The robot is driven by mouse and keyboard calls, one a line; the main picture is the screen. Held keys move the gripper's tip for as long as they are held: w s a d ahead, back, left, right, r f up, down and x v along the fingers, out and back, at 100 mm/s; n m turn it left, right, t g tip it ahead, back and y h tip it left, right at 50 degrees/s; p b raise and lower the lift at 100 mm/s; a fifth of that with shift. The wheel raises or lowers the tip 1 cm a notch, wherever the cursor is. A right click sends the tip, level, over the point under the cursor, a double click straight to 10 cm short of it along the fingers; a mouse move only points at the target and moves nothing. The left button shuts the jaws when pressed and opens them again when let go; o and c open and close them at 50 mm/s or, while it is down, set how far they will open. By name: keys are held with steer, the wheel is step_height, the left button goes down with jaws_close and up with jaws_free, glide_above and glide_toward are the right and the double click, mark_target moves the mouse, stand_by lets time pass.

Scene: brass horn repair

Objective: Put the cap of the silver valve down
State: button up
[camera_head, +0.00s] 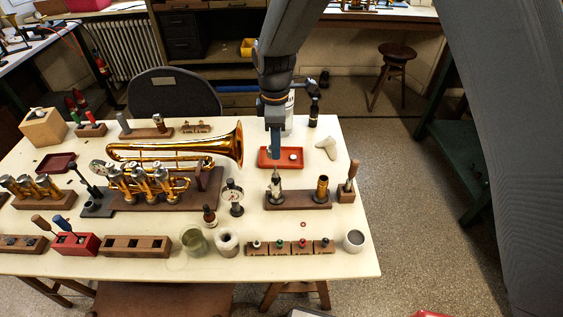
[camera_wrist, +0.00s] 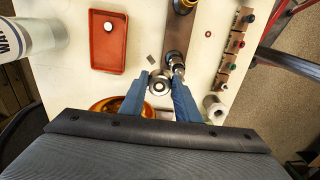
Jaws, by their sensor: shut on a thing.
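My gripper (camera_head: 276,156) points down over the left end of a dark wooden stand (camera_head: 298,203). In the wrist view my gripper (camera_wrist: 160,86) is shut on a round silver cap (camera_wrist: 159,83). The silver valve (camera_head: 276,184) stands upright in the stand, just below my fingertips in the head view. In the wrist view a silver part that looks like the valve (camera_wrist: 177,66) shows beside the cap. I cannot tell the height gap between cap and valve. A brass valve (camera_head: 322,187) stands at the stand's right end.
A red tray (camera_head: 264,164) with a small pale round piece (camera_head: 293,156) lies behind the stand. A white bottle (camera_head: 289,118) stands behind it. A dial gauge (camera_head: 233,196) stands left of the stand. The brass horn (camera_head: 160,150) lies further left. Small wooden blocks (camera_head: 290,249) line the front.

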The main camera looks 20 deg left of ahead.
steer(key=w+a+f+b, duration=0.3)
steer(key=w+b, duration=0.2)
steer(key=w, duration=0.2)
steer(key=w+a+f+b, duration=0.2)
steer(key=w+f+b, duration=0.25)
steer(key=w, duration=0.25)
steer(key=shift+a+f+p, duration=0.15)
steer(key=shift+f+p, duration=0.35)
steer(key=shift+f, duration=1.85)
steer(key=shift+a+f+p, duration=0.1)
steer(key=shift+f+p, duration=0.4)
steer(key=shift+f, duration=1.8)
steer(key=shift+f, duration=0.2)
steer(key=o, duration=1.2)
steer(key=shift+c, duration=0.2)
step_height(320, 180, up, 12)
steer(key=b, duration=0.3)
steer(key=shift+r, duration=0.2)
